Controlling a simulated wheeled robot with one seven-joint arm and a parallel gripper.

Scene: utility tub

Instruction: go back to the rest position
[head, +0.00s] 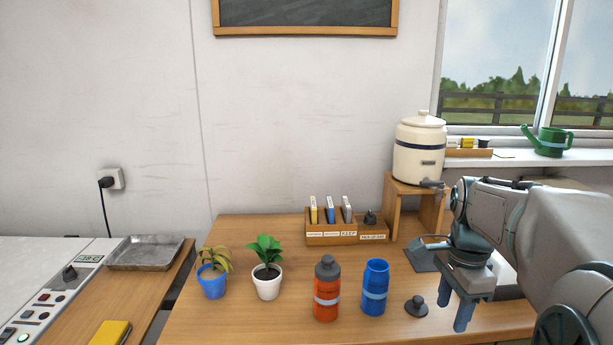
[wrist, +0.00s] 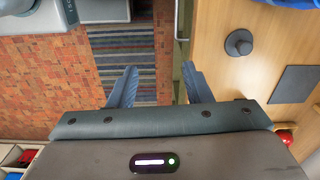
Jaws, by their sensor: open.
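My gripper (head: 458,308) is at the right of the head view, pointing down over the right part of the wooden table (head: 240,325). It is open. In the wrist view my gripper (wrist: 159,72) has its two blue-grey fingers apart with nothing between them. Beneath them are the table edge and the floor (wrist: 50,75). A dark round lid with a knob (head: 416,307) lies on the table left of my gripper; the lid also shows in the wrist view (wrist: 239,42). My arm covers the table's right end in the head view.
A blue open-topped bottle (head: 375,287), an orange bottle with a grey cap (head: 326,290) and two potted plants (head: 267,268) (head: 212,274) stand leftward. A wooden organiser (head: 345,238) and a cream dispenser on a stand (head: 419,150) are behind. The table's front left is clear.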

